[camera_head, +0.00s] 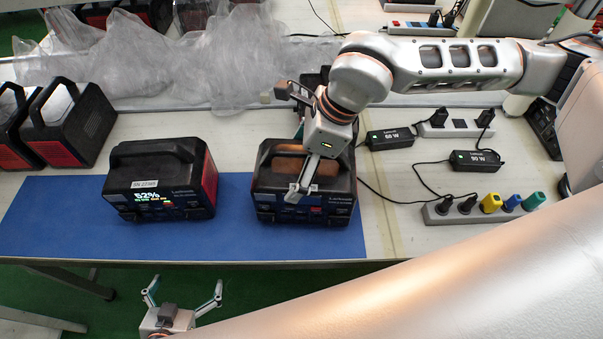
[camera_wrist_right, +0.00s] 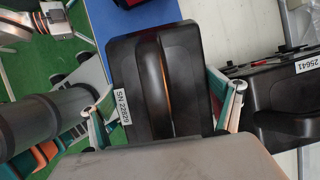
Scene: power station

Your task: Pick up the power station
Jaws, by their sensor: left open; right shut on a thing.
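Two dark power stations with top handles stand on the blue mat (camera_head: 60,215). The left power station (camera_head: 158,190) has a lit display reading 52%. My right gripper (camera_head: 308,165) comes down over the right power station (camera_head: 335,205) and is shut on it. In the right wrist view, its fingers lie on opposite sides of this station's top (camera_wrist_right: 187,75), with the handle between them and a label reading SN 22829. One finger shows at the front in the head view; the other is mostly hidden there. My left gripper (camera_head: 182,296) is open and empty below the table's front edge.
More power stations (camera_head: 68,125) stand at the table's left end. Crumpled clear plastic (camera_head: 150,65) lies behind the mat. Adapters (camera_head: 475,160), cables and a power strip (camera_head: 480,210) occupy the right side. Another labelled station (camera_wrist_right: 280,105) is close beside one right finger.

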